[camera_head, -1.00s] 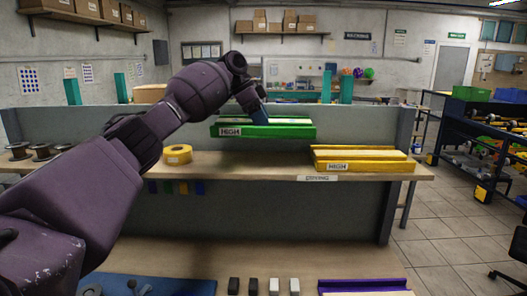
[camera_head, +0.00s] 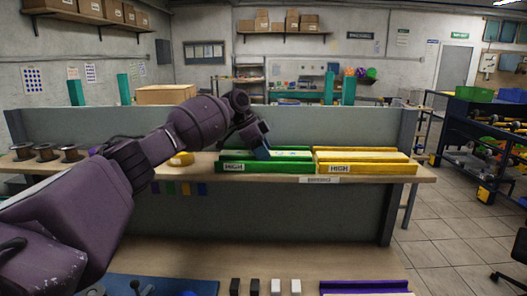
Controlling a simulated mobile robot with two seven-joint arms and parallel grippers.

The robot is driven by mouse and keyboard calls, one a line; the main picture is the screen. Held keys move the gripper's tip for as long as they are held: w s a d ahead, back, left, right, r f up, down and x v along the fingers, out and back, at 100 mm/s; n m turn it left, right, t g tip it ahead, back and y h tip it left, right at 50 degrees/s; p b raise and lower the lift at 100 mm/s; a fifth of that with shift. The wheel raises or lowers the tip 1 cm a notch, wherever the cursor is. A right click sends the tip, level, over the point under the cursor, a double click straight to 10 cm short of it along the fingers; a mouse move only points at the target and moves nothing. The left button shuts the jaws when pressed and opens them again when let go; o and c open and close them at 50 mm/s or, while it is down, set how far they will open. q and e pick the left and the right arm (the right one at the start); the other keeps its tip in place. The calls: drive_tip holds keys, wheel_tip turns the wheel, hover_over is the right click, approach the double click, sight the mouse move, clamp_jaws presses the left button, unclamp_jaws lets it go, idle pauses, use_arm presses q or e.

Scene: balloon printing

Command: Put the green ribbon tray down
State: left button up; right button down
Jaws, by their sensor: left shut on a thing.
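The green ribbon tray (camera_head: 290,168) is on the wooden shelf, or just above it, close to the left of the yellow tray (camera_head: 375,168). It is long and low, with a white HIGH label on its front. My left gripper (camera_head: 261,153) reaches in from the left and is shut on the green tray near its middle. The fingertips are partly hidden by the gripper body. I cannot tell if the tray's underside fully touches the shelf. My right gripper does not show.
A yellow tape roll (camera_head: 182,159) lies on the shelf, partly behind my left arm. Several dark spools (camera_head: 46,153) stand at the far left. A grey panel (camera_head: 300,122) rises behind the shelf. A purple tray (camera_head: 365,287) is on the lower table.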

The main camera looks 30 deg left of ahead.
use_arm(q)
drive_tip(key=o, duration=1.2)
drive_tip(key=shift+r, duration=0.1)
drive_tip(key=b+v, duration=0.1)
drive_tip(key=v, duration=1.1)
